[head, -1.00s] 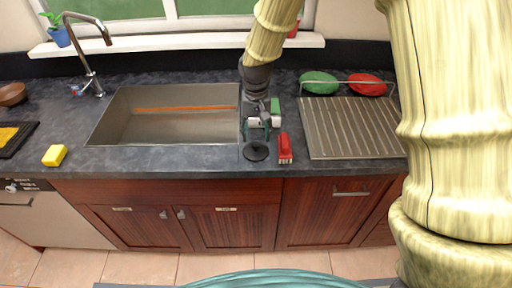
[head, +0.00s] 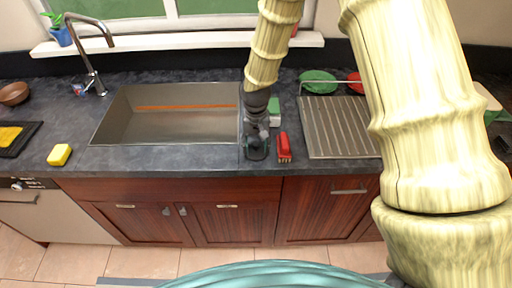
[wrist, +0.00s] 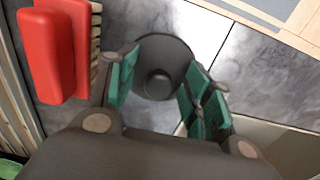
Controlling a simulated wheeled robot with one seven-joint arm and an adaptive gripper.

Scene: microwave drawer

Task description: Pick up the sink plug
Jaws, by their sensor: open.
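The sink plug (wrist: 165,52) is a dark round disc with a small raised knob, lying on the grey countertop in the wrist view. My gripper (wrist: 160,88) is open, with its teal finger pads on either side of the knob. I cannot tell whether the pads touch the plug. In the head view my gripper (head: 256,150) points down at the counter just right of the sink and hides most or all of the plug.
A red brush (head: 283,147) lies close beside my gripper, and also shows in the wrist view (wrist: 58,50). The sink basin (head: 165,130) is left, with a yellow sponge (head: 59,155) farther left. A ridged drainboard (head: 340,130) and green plate (head: 318,82) are right.

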